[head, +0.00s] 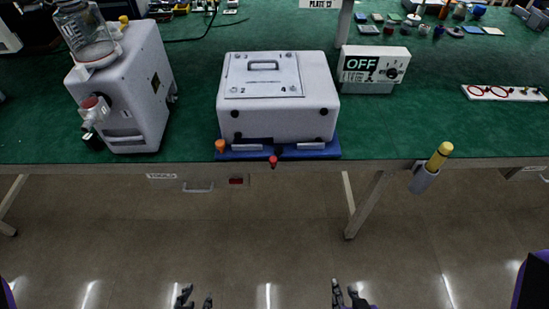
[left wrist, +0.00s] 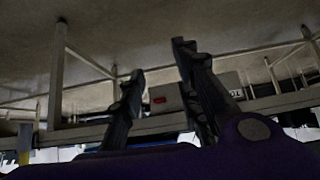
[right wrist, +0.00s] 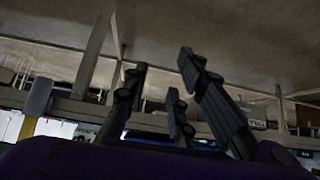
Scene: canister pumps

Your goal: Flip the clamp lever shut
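A white box-shaped unit (head: 275,117) with a handled, numbered top plate (head: 262,74) sits on a blue base (head: 235,153) near the table's front edge. A small red-tipped part (head: 273,161) sticks out at the front middle of the base; it may be the clamp lever, but I cannot tell its position for sure. An orange knob (head: 220,146) is at the base's left front corner. My left gripper (head: 196,297) and right gripper (head: 346,291) are low in front of the table, away from the unit. Both are open and empty, as both wrist views show.
A white pump with a glass jar (head: 125,90) stands at the left. A box with an OFF sign (head: 373,66) stands behind right. A yellow-topped tool in a grey holder (head: 428,174) hangs at the table's front edge. Floor space before the table is clear.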

